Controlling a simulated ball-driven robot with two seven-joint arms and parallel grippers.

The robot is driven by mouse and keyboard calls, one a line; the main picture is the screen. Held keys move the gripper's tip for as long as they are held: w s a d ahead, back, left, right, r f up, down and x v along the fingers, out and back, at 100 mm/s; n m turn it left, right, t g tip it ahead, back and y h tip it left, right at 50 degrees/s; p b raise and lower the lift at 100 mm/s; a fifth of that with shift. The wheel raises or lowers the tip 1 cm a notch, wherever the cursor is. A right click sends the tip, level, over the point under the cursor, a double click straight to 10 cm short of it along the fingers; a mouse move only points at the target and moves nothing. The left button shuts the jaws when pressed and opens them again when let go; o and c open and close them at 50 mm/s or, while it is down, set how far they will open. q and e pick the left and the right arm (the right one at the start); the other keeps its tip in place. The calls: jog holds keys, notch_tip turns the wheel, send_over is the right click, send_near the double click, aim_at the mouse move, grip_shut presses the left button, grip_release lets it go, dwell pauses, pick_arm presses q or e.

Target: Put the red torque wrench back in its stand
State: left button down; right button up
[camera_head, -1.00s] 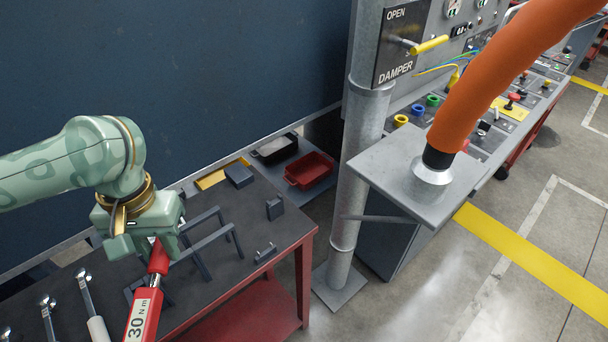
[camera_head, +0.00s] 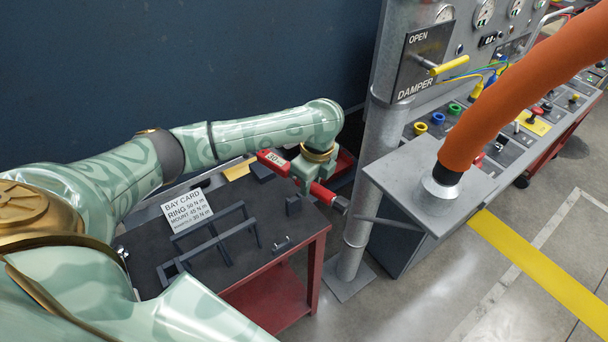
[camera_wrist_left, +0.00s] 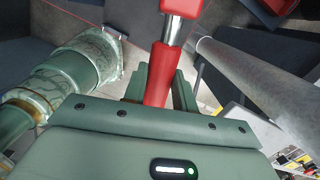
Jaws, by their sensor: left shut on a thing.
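My left gripper (camera_head: 308,176) is shut on the red torque wrench (camera_head: 323,193) and holds it above the right part of the workbench. The wrench lies across the gripper, its labelled end (camera_head: 272,158) to the upper left and its other end to the lower right, near the grey post. In the left wrist view the red wrench (camera_wrist_left: 157,78) runs up from between the fingers (camera_wrist_left: 160,95). The dark frame that looks like the stand (camera_head: 222,232) is on the bench, left of and below the gripper, with nothing in it. My right gripper is not in view.
A white bay card (camera_head: 187,211) stands behind the frame. The grey post (camera_head: 352,240) and a shelf with an orange hose (camera_head: 490,110) stand close on the right.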

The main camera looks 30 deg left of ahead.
pick_arm(q)
jog(key=shift+a+f+m, duration=0.55)
jog(key=shift+a+m, duration=0.25)
jog(key=shift+m, duration=0.4)
jog(key=shift+a+f+m, duration=0.25)
jog(key=shift+f+m, duration=0.05)
notch_tip(320, 180, down, 7)
jog(key=b, duration=0.6)
jog(key=shift+b, duration=0.35)
jog(key=shift+f+p, duration=0.6)
jog(key=shift+f, duration=0.25)
jog(key=c, duration=0.8)
grip_release()
jog(key=shift+d, duration=0.1)
jog(key=shift+o, duration=0.2)
